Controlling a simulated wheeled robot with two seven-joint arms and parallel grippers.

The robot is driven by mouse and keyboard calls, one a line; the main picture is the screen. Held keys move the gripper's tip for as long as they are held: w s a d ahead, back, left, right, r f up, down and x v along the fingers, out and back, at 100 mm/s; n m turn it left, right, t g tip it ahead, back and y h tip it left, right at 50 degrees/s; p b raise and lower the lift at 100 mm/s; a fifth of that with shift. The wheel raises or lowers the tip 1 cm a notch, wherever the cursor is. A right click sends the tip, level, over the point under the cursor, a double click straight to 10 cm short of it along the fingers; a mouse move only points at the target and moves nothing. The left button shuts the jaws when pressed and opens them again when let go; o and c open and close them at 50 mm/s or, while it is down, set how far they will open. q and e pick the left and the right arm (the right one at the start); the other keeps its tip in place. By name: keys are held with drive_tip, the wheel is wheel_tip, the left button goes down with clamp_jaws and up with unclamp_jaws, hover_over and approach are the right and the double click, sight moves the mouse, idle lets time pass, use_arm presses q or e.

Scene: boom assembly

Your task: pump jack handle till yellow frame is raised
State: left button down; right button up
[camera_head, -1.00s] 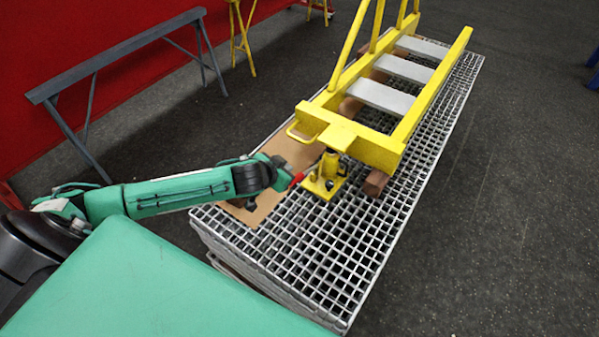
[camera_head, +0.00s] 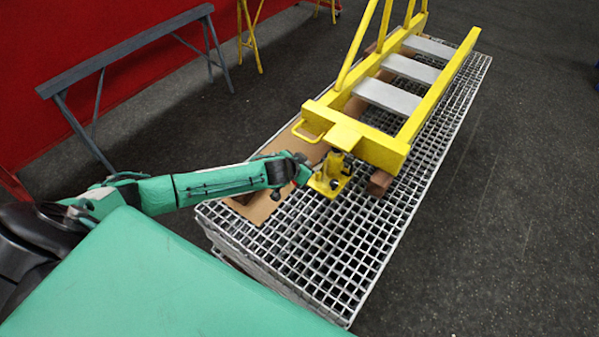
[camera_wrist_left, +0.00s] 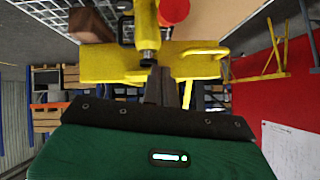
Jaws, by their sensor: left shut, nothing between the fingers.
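The yellow jack (camera_head: 328,182) stands on the metal grating under the end of the yellow frame (camera_head: 378,148). Its post meets the plate at the frame's end; I cannot tell how firmly they touch. My left gripper (camera_head: 312,166) is shut and empty, close to the left of the jack. In the left wrist view its dark fingers (camera_wrist_left: 158,86) are together in front of the frame's yellow beam (camera_wrist_left: 108,62), beside the jack's post (camera_wrist_left: 147,32). A red piece, apparently the handle's end (camera_wrist_left: 174,11), shows beyond the fingers. The handle is hidden in the head view. My right gripper is not in view.
The grating stack (camera_head: 318,262) carries a brown board (camera_head: 262,204) and wooden blocks (camera_head: 380,182) under the frame. A yellow loop (camera_head: 308,130) sticks out of the frame near my gripper. A grey trestle (camera_head: 130,50) stands by the red wall. The floor at right is clear.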

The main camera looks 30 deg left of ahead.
use_arm(q)
drive_tip(key=shift+s+a+f+p, duration=0.2)
drive_tip(key=shift+s+f, duration=0.25)
drive_tip(key=shift+f, duration=0.4)
drive_tip(key=shift+s+a+f+p, duration=0.1)
drive_tip(key=shift+s+a+f, duration=0.3)
drive_tip(key=shift+f, duration=0.45)
drive_tip(key=shift+d, duration=0.1)
